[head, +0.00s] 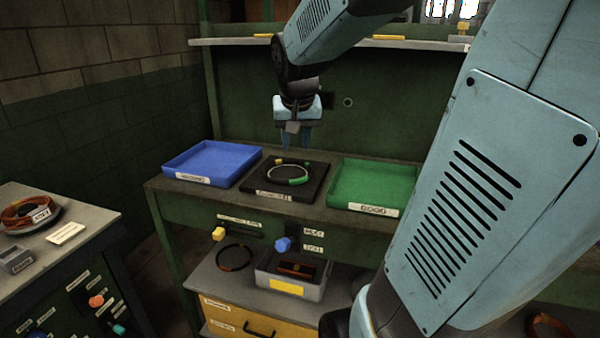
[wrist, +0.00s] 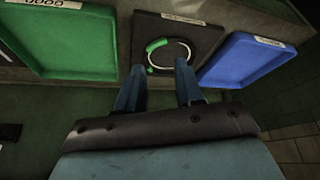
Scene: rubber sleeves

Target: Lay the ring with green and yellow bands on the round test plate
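The pale ring with green and yellow bands (head: 272,174) lies on a black square base (head: 257,182) on the workbench, between a blue and a green tray. It also shows in the wrist view (wrist: 188,55), with its green band clear. Whether a round plate lies under the ring is hard to tell. My gripper (head: 296,147) hangs above the back of the base, fingers pointing down, spread apart and empty. In the wrist view its fingertips (wrist: 160,77) are apart, with the ring beyond them. My gripper does not appear to touch the ring.
The blue tray (head: 190,157) and green tray (head: 345,195) flank the base, both empty. A round dish (head: 10,231) with orange and dark rings stands on the left table. A dark ring (head: 234,269) and grey bin (head: 318,290) sit below the bench. A shelf (head: 225,42) runs behind.

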